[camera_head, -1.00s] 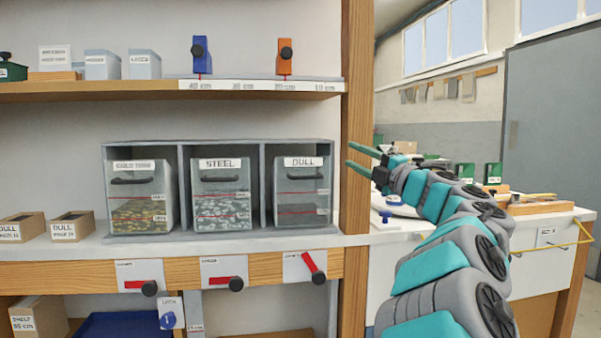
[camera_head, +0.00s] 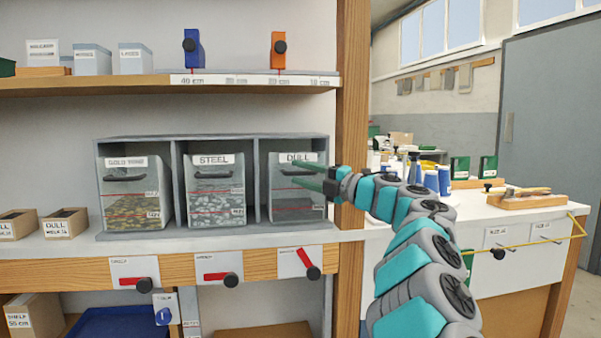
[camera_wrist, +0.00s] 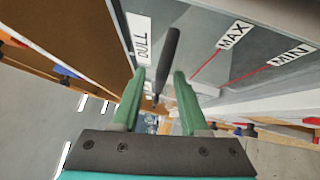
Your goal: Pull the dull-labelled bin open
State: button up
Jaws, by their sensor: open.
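The DULL bin (camera_head: 297,205) is the rightmost of three clear-fronted bins in a grey rack on the shelf. It sits in its compartment, with a white DULL label and red level lines on its front. In the wrist view its dark bar handle (camera_wrist: 169,59) stands out from the front, beside the DULL label (camera_wrist: 141,40). My gripper (camera_head: 297,175) is in front of this bin, near handle height, and covers part of it in the head view. In the wrist view my gripper (camera_wrist: 160,82) is open, its green fingers to either side of the handle's near end. Contact cannot be told.
The STEEL bin (camera_head: 216,208) and GOLD TONE bin (camera_head: 134,210) stand to the left in the same rack (camera_head: 180,235). A wooden post (camera_head: 350,150) rises just right of the rack. Levers with red handles hang below the shelf. An upper shelf runs above.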

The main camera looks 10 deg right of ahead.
jog(key=shift+w+a, duration=0.15)
jog(key=shift+a, duration=0.05)
grip_shut()
dwell(1.4)
